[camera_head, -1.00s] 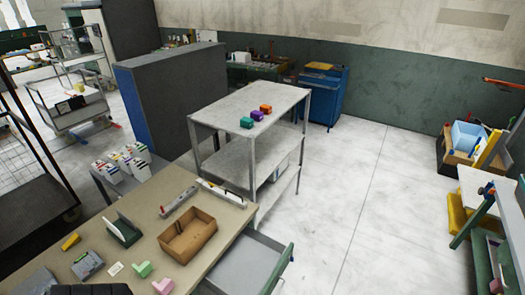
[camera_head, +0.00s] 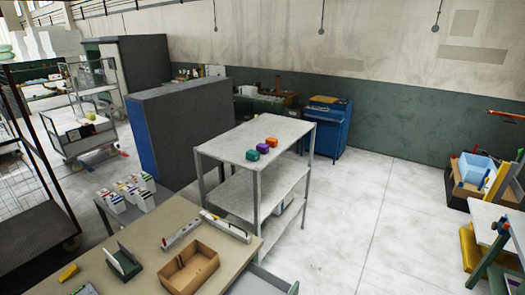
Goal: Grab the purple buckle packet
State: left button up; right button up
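The purple buckle packet (camera_head: 263,148) sits on the top shelf of a grey metal shelf table (camera_head: 226,144), in the middle of the head view. It stands in a short row between a green packet (camera_head: 253,155) on its left and an orange packet (camera_head: 272,142) on its right. The three are close together. Neither of my grippers shows in this view.
A beige workbench (camera_head: 143,238) with an open cardboard box (camera_head: 190,270) stands in front of the shelf table. A dark grey partition (camera_head: 185,130) stands behind it on the left. A blue cabinet (camera_head: 328,128) is at the back wall. Open floor lies to the right.

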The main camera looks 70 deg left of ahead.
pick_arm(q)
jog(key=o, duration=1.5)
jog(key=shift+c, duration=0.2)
